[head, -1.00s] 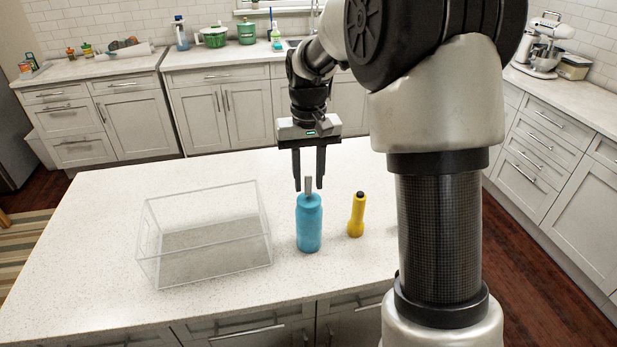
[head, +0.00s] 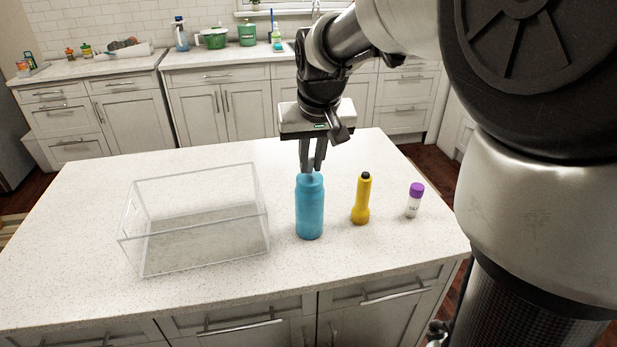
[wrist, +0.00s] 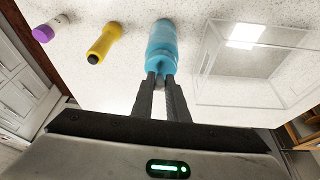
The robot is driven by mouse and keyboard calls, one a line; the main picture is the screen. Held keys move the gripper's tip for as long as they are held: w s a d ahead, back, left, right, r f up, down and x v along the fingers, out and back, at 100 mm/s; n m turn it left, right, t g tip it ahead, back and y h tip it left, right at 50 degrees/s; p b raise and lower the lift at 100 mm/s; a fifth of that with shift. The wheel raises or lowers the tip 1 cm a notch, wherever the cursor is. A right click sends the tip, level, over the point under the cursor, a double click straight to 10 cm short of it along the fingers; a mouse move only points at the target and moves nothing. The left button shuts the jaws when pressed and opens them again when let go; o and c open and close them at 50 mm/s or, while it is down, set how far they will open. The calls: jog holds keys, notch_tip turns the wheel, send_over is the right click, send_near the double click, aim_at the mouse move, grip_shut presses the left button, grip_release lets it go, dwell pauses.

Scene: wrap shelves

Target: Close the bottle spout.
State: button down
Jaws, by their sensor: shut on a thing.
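The blue bottle (head: 310,212) stands upright on the counter, between the clear bin and the yellow flashlight. It also shows in the wrist view (wrist: 162,42). My gripper (head: 311,168) is directly above the bottle, pointing down, its fingers closed together at the bottle's top. In the wrist view my fingertips (wrist: 161,80) meet at the top of the bottle. The grey spout stands between the fingers, which hide most of it, so its exact angle cannot be told.
A clear open bin (head: 195,232) stands left of the bottle. A yellow flashlight (head: 361,200) stands close on the right, and a purple-capped shaker (head: 414,203) stands farther right. The counter (head: 290,285) is bare in front of the bottle.

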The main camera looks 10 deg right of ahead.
jog(key=f+t+b, duration=0.1)
jog(key=b, duration=0.2)
jog(key=s+f+t+b, duration=0.1)
jog(key=t+b, duration=0.1)
jog(key=b, duration=0.2)
jog(key=shift+s, duration=0.15)
jog(key=t+b, duration=0.1)
jog(key=b, duration=0.2)
jog(key=shift+s, duration=0.15)
jog(key=shift+t+b, duration=0.3)
jog(key=shift+b, duration=0.2)
jog(key=shift+r, duration=0.15)
jog(key=c, duration=1.7)
grip_release()
jog(key=shift+s+r, duration=0.1)
jog(key=shift+r, duration=0.05)
